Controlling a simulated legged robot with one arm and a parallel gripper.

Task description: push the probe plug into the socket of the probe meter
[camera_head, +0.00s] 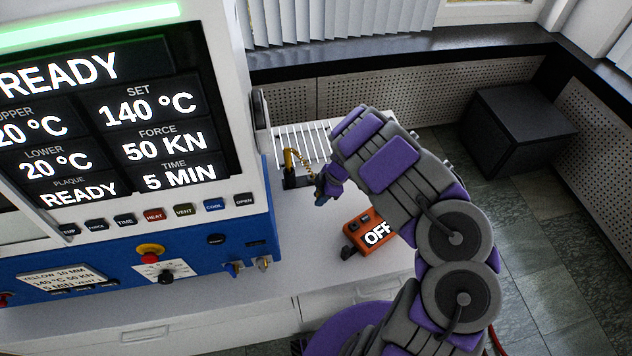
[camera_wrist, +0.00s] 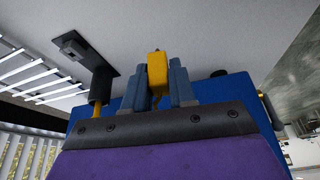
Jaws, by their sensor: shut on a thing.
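The orange probe meter (camera_head: 362,232) lies on the white bench in the head view, and its display reads OFF. My gripper (camera_head: 322,196) is above the bench, up and to the left of the meter and apart from it. In the wrist view my gripper (camera_wrist: 158,88) is shut on the yellow probe plug (camera_wrist: 157,68), which sits between the two blue-grey fingers. In the head view the plug is too small to make out. A yellow coiled cable (camera_head: 303,163) runs from the probe stand toward my gripper. The meter's socket cannot be made out.
A black probe stand (camera_head: 297,182) with a yellow probe (camera_head: 288,160) stands behind my gripper; the stand (camera_wrist: 88,55) also shows in the wrist view. A white slatted rack (camera_head: 295,140) is at the back. The blue-and-white press (camera_head: 205,255) stands at left.

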